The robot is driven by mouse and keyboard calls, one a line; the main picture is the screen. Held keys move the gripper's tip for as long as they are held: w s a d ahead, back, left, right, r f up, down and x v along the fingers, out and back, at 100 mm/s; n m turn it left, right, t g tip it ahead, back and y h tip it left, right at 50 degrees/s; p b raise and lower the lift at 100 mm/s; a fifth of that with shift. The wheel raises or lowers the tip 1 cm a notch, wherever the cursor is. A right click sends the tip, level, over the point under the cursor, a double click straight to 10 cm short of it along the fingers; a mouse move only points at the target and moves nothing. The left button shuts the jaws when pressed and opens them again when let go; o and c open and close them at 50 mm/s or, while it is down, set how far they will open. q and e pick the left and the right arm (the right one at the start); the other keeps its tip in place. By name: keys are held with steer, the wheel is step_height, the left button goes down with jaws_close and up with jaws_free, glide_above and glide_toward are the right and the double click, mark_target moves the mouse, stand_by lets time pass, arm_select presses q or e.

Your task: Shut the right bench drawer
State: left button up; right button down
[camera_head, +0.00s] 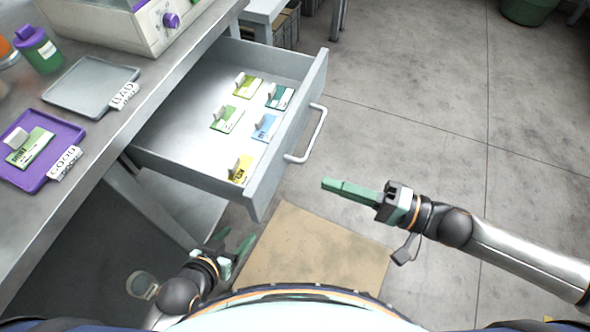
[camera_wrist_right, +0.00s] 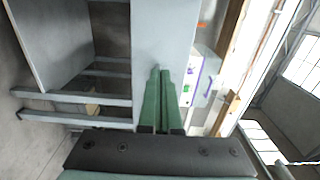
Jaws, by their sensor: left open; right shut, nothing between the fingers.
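The right bench drawer (camera_head: 185,120) is pulled well out from under the metal bench, with several small labelled cards lying inside. Its grey front (camera_head: 288,135) carries a pale bar handle (camera_head: 308,140). My right gripper (camera_head: 326,184) is shut and empty, with its green fingers pointing left at the drawer front, a gap to the right of it and below the handle in the picture. In the right wrist view the shut fingers (camera_wrist_right: 160,72) lie in front of a grey panel (camera_wrist_right: 165,30), apparently the drawer front. My left gripper (camera_head: 238,240) is open and empty below the drawer's near corner.
On the bench top (camera_head: 90,165) are a purple tray (camera_head: 35,180) with a card, a grey tray (camera_head: 90,85), a green bottle (camera_head: 40,55) and a machine with a purple knob (camera_head: 130,20). A tan mat (camera_head: 310,250) lies on the floor. Floor right of the drawer is clear.

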mark_target(279, 167)
arm_select(q)
steer(key=shift+a+f, duration=0.1)
steer(key=shift+f, duration=0.25)
arm_select(e)
steer(key=x, duration=0.8)
steer(key=shift+w+a, duration=0.1)
